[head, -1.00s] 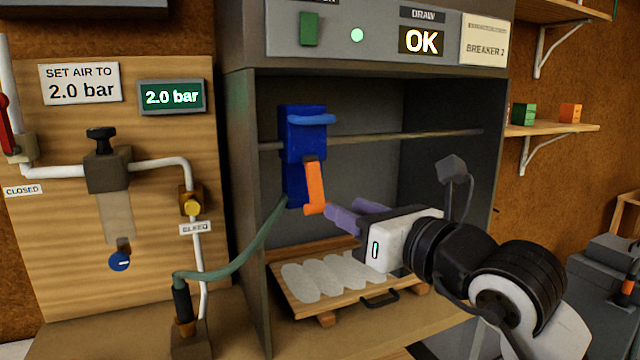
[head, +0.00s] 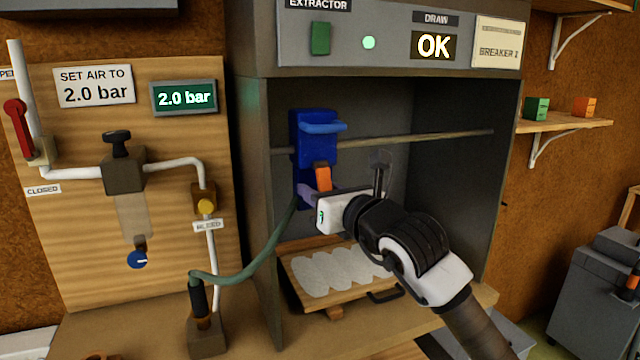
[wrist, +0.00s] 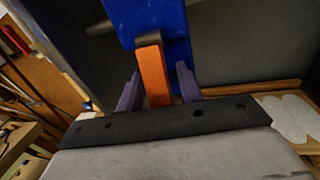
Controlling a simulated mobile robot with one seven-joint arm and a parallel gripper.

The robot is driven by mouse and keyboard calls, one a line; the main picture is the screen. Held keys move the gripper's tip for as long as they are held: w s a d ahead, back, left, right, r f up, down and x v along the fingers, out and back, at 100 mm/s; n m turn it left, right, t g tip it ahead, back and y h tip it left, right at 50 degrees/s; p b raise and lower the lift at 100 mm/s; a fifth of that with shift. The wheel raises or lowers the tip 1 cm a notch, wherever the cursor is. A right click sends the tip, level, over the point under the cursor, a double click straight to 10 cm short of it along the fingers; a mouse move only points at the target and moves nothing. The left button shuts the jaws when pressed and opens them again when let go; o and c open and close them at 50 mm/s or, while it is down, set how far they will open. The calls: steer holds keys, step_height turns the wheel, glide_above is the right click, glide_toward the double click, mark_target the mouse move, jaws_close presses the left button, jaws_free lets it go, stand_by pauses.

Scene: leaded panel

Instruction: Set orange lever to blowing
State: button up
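The orange lever (head: 322,177) hangs on the front of the blue tool (head: 315,150), which hangs on a horizontal rail inside the cabinet. My gripper (head: 308,192) is at the lever's lower part and hides its end in the head view. In the wrist view, the orange lever (wrist: 153,72) stands between the two purple fingers of my gripper (wrist: 158,88), one on each side. The fingers are apart, with a small gap showing on the lever's right. Whether the left finger touches the lever is hard to tell.
A green hose (head: 250,268) runs from the tool down to the left. A wooden tray (head: 325,300) with pale pieces lies below. The cabinet's left wall (head: 258,200) stands close by. The display (head: 183,98) reads 2.0 bar and another display (head: 434,46) reads OK.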

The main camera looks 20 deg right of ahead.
steer(key=shift+w, duration=0.1)
jaws_close()
